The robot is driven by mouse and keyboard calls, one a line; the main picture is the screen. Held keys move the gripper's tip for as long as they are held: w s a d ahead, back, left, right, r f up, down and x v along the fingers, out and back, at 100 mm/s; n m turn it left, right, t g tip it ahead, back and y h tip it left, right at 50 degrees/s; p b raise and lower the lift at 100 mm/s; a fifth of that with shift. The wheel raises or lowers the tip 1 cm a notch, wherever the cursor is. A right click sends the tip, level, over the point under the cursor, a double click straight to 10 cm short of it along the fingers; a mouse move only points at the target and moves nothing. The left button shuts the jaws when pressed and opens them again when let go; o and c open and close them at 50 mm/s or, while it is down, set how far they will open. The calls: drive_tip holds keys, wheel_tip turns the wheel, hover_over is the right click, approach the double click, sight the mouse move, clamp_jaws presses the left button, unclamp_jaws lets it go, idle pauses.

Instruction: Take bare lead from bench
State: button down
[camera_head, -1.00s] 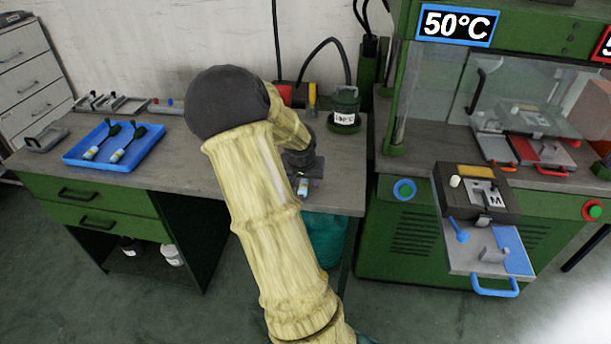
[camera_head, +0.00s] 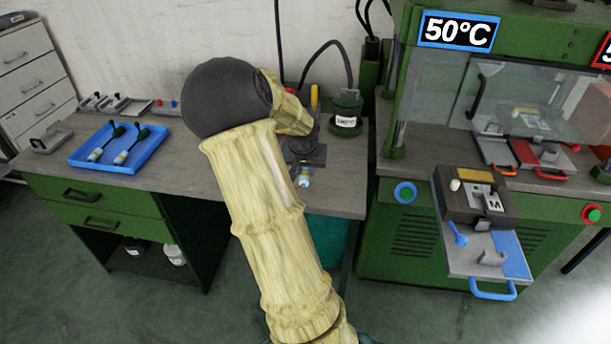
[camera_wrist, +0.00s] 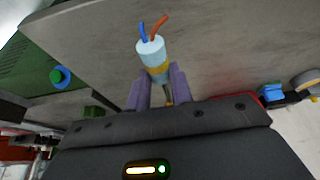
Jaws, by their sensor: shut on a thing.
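The bare lead (camera_wrist: 153,56) is a short pale-blue cylinder with a yellow band, with a blue and an orange wire end sticking out. In the wrist view my gripper (camera_wrist: 159,84) is shut on it, one grey-purple finger on each side. In the head view the lead's pale end (camera_head: 304,178) shows just below my dark gripper (camera_head: 305,155), near the front right part of the bench (camera_head: 230,180). My arm hides much of the bench around it. I cannot tell whether the lead still touches the bench top.
A blue tray (camera_head: 77,160) with two leads with dark plugs lies at the bench's left. A dark green labelled pot (camera_head: 346,112) stands behind my gripper. The green press (camera_head: 450,225) stands right, with a mould on a pulled-out, blue-handled tray (camera_head: 465,264) jutting forward.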

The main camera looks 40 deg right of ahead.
wheel_tip(320, 180, up, 5)
drive_tip(key=shift+f+p, duration=0.1)
drive_tip(key=shift+p, duration=0.35)
drive_tip(key=shift+a+p, duration=0.1)
drive_tip(key=shift+p, duration=0.25)
